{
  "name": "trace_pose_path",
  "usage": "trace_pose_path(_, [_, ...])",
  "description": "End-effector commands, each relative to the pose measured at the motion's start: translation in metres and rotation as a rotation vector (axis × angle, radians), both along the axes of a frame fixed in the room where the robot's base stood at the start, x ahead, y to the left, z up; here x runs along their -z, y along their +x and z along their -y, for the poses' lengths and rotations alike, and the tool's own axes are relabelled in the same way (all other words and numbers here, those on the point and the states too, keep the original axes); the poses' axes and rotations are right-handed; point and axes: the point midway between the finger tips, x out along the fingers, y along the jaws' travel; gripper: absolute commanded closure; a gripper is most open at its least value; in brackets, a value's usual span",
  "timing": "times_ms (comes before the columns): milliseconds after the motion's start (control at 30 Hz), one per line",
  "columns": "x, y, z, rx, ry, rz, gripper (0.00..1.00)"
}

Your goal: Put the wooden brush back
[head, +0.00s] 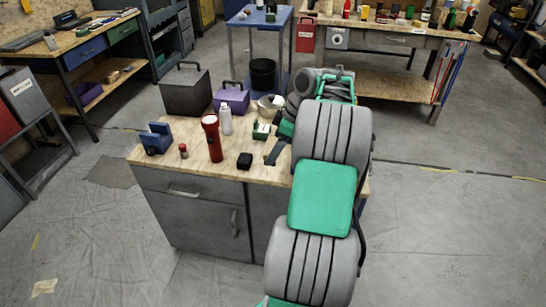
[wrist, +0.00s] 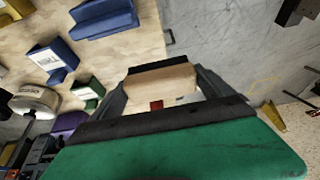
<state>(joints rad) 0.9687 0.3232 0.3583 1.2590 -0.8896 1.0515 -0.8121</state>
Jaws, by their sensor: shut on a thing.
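In the wrist view, a tan wooden block with a dark strip along its far edge, which looks like the wooden brush (wrist: 160,80), sits between the two dark fingers of my gripper (wrist: 165,92). My gripper is shut on it. There the brush cannot be made out, as my arm and gripper cover that spot.
On the bench stand a red flashlight (head: 212,140), a white bottle (head: 226,120), a blue object (head: 156,138), a small black box (head: 245,161), a dark grey case (head: 187,92) and a purple box (head: 232,98).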

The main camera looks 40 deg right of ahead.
Motion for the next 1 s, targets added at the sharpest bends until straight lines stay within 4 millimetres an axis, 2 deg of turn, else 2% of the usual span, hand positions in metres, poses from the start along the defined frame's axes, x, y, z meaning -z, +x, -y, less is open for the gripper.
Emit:
trace_pose_path(33, [0.006,0.011,0.007,-0.003,0.001,-0.001,0.47])
trace_pose_path(100, [0.027,0.021,0.015,-0.001,0.002,-0.002,0.47])
trace_pose_path(233, [0.048,0.037,0.027,0.000,0.000,0.000,0.47])
trace_pose_path(400, [0.063,0.047,0.034,0.000,-0.001,0.001,0.47])
trace_pose_path(567, [0.091,0.047,0.034,0.001,0.000,0.000,0.47])
trace_pose_path(933, [0.097,0.047,0.034,0.001,-0.001,0.001,0.47])
trace_pose_path(967, [0.097,0.047,0.034,0.001,-0.001,0.001,0.09])
trace_pose_path(1000, [0.096,0.047,0.034,0.001,-0.001,0.001,0.05])
